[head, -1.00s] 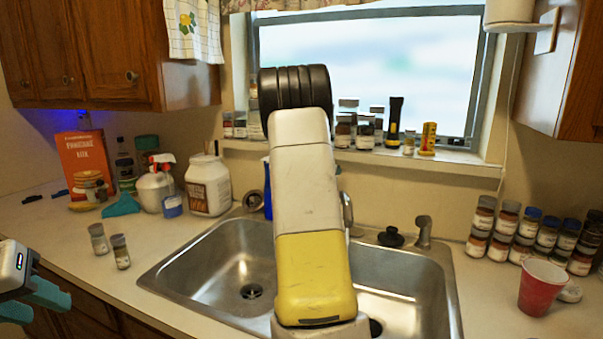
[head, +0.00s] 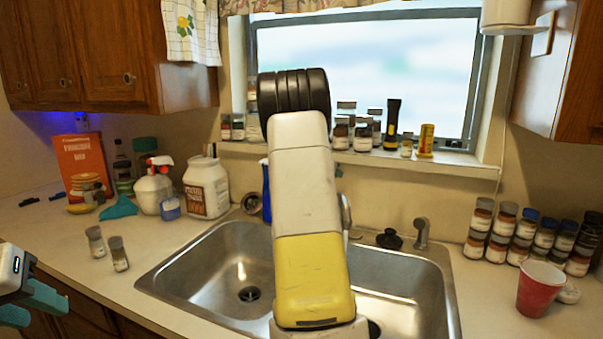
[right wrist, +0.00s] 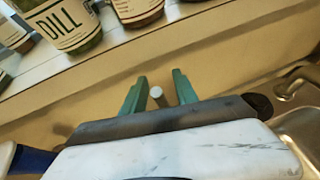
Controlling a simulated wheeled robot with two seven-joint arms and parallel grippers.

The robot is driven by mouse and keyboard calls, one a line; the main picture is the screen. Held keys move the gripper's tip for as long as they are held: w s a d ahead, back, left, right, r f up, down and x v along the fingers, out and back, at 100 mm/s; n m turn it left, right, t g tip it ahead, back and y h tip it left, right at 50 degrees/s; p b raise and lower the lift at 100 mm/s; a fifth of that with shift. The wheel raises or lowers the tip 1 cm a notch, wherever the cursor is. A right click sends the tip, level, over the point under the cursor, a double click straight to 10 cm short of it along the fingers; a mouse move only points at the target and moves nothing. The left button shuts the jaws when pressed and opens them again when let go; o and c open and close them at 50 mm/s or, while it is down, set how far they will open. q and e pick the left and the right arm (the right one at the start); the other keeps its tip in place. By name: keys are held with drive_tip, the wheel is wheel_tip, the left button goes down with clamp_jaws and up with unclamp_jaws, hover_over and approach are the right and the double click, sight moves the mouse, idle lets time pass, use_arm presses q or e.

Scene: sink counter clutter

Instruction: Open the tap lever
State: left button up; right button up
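The tap (head: 346,212) stands behind the sink and is mostly hidden by my right arm in the head view; only a curved metal piece shows. In the right wrist view a short grey metal rod end, which looks like the tap lever (right wrist: 157,96), shows between the two green fingers of my right gripper (right wrist: 159,88). Those fingers are apart, with a visible gap on each side of the rod.
The double sink (head: 215,262) lies below. A metal fixture (head: 421,233) and a black stopper (head: 389,239) sit on its rear rim. Jars, including one marked DILL (right wrist: 65,25), line the sill close to my right gripper. A red cup (head: 538,290) stands at right.

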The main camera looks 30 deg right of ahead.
drive_tip(key=v, duration=0.7)
drive_tip(key=shift+s+a+r, duration=0.15)
drive_tip(key=shift+s+a, duration=0.05)
drive_tip(key=shift+a, duration=0.1)
